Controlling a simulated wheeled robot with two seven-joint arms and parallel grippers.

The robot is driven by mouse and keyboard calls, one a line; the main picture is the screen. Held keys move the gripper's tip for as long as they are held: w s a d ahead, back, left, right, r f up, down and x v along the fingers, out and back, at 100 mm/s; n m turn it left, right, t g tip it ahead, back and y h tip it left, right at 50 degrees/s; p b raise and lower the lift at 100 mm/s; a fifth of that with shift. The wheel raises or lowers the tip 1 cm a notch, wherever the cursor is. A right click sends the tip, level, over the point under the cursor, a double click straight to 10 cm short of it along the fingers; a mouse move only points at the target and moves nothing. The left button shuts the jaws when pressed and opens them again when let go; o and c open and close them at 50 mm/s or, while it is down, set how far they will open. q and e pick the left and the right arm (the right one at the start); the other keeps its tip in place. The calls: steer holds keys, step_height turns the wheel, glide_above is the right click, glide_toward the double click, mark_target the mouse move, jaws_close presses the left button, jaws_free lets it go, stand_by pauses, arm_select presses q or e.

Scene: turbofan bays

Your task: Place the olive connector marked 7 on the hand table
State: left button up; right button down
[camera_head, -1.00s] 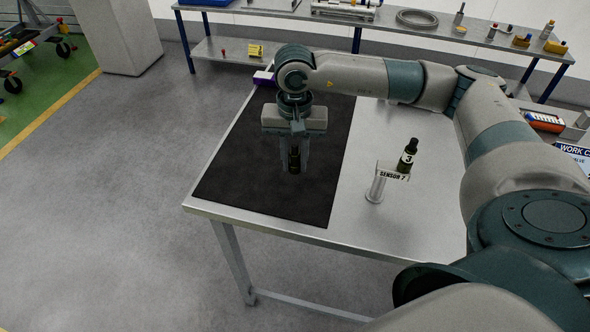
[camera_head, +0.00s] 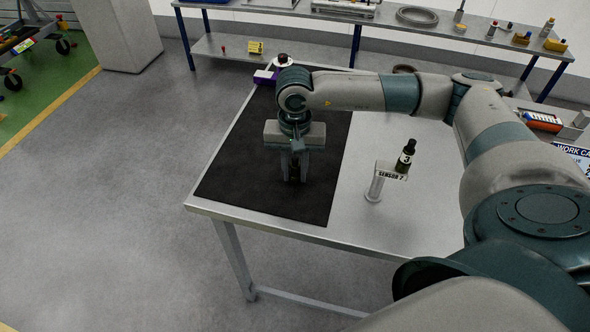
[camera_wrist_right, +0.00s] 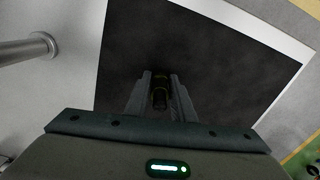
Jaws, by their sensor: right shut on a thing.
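My right gripper (camera_head: 294,179) is shut on a dark connector, low over the black mat on the metal table (camera_head: 388,228). In the right wrist view the connector (camera_wrist_right: 160,93) sits between the two fingertips (camera_wrist_right: 160,100). It looks dark olive to black with a faint yellowish band, and I cannot read a number on it. I cannot tell whether it touches the mat. My left gripper is not in view.
The black mat (camera_head: 240,170) is bare around the gripper. A purple and white block (camera_head: 264,77) with a dark round-topped item (camera_head: 283,60) is at the table's far edge. A back shelf (camera_head: 340,18) holds several parts. The post also shows in the wrist view (camera_wrist_right: 25,48).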

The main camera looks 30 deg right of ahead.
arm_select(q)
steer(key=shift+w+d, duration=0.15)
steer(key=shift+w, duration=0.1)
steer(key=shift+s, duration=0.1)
arm_select(e)
steer(key=c, duration=1.7)
jaws_free()
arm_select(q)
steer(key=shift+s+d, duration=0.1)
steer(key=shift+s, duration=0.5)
arm_select(e)
steer(key=shift+o, duration=0.9)
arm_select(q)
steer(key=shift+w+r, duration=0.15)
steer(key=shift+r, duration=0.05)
arm_select(e)
steer(key=shift+r, duration=0.1)
